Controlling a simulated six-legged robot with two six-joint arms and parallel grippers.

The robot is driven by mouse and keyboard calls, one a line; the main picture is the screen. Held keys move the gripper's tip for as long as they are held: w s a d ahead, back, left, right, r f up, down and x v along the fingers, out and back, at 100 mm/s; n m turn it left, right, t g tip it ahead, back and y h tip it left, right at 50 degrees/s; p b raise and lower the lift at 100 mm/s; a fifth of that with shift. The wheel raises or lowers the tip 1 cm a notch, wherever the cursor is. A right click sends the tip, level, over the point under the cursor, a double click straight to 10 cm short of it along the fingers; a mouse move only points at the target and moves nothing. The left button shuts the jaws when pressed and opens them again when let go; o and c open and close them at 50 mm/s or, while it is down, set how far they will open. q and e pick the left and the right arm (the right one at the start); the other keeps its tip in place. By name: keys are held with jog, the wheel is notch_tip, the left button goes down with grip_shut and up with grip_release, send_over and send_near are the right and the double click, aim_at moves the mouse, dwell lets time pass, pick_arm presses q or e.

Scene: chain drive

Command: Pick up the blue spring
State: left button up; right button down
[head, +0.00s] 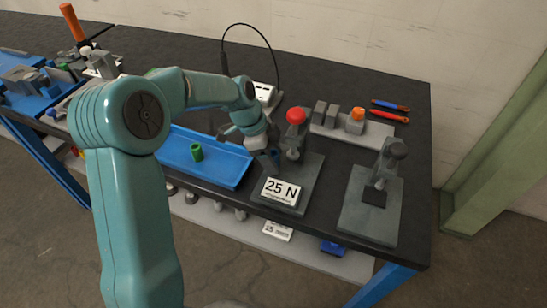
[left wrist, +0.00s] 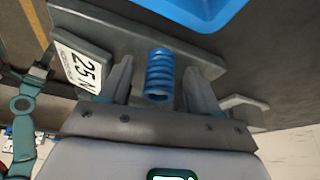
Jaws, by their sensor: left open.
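The blue spring (left wrist: 159,76) shows in the left wrist view, over the grey base plate (left wrist: 140,36) of the stand with the "25 N" sign (left wrist: 82,66). My left gripper (left wrist: 158,80) is open, with one finger on each side of the spring; I see gaps between the fingers and the coils. In the head view my left gripper (head: 265,157) is low beside the red-knobbed stand (head: 294,135), behind the "25 N" sign (head: 281,191). The spring is mostly hidden there by the gripper. My right gripper is not in view.
A blue tray (head: 215,173) with a green cylinder (head: 197,152) lies left of the gripper. A second grey stand (head: 372,205) is at the right. Grey blocks (head: 325,115), an orange-topped block (head: 355,122) and two hand tools (head: 390,111) lie behind.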

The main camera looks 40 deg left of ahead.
pick_arm(q)
jog(key=c, duration=1.1)
jog(key=shift+c, duration=0.2)
